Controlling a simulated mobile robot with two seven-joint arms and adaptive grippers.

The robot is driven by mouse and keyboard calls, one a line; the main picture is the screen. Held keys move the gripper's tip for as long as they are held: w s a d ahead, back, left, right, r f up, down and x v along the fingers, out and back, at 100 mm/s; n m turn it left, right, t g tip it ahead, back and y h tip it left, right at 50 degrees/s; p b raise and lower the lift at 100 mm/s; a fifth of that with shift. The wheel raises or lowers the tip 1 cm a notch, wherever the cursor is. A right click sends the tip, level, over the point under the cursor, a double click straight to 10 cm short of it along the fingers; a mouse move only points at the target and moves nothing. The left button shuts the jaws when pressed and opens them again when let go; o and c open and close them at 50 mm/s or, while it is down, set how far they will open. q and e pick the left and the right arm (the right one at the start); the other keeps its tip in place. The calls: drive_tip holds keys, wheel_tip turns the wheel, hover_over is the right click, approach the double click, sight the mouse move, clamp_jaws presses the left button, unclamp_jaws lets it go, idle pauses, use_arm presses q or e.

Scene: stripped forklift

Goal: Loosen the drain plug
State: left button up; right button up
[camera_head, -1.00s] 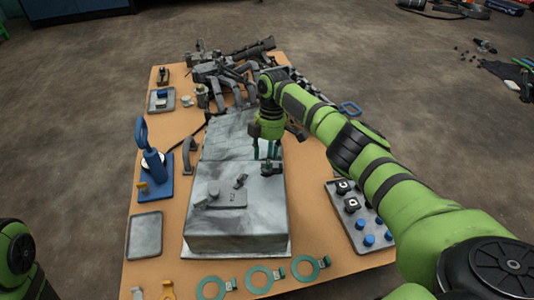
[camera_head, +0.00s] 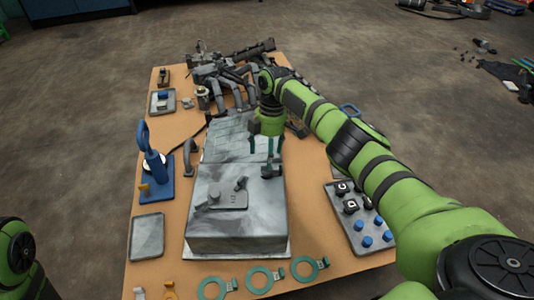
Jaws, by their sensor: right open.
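A grey metal housing (camera_head: 240,222) stands on the orange-brown table, with small fittings on its top. A dark fitting (camera_head: 268,173), perhaps the drain plug, sits on its upper right part, but it is too small to tell for certain. My right gripper (camera_head: 267,168) points down at this fitting, its teal fingers apart on either side of it or just above it. Whether they touch it I cannot tell. Of my left arm only a green link shows at the lower left edge; its gripper is out of view.
A blue hand tool stand (camera_head: 155,172) and an empty grey tray (camera_head: 146,236) are on the left. A tray of blue and black caps (camera_head: 358,218) lies on the right. Teal rings (camera_head: 259,279) line the front edge. Grey pipes (camera_head: 228,80) crowd the back.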

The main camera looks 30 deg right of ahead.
wheel_tip(320, 180, up, 11)
drive_tip(key=w+d, duration=0.1)
drive_tip(key=shift+d, duration=0.25)
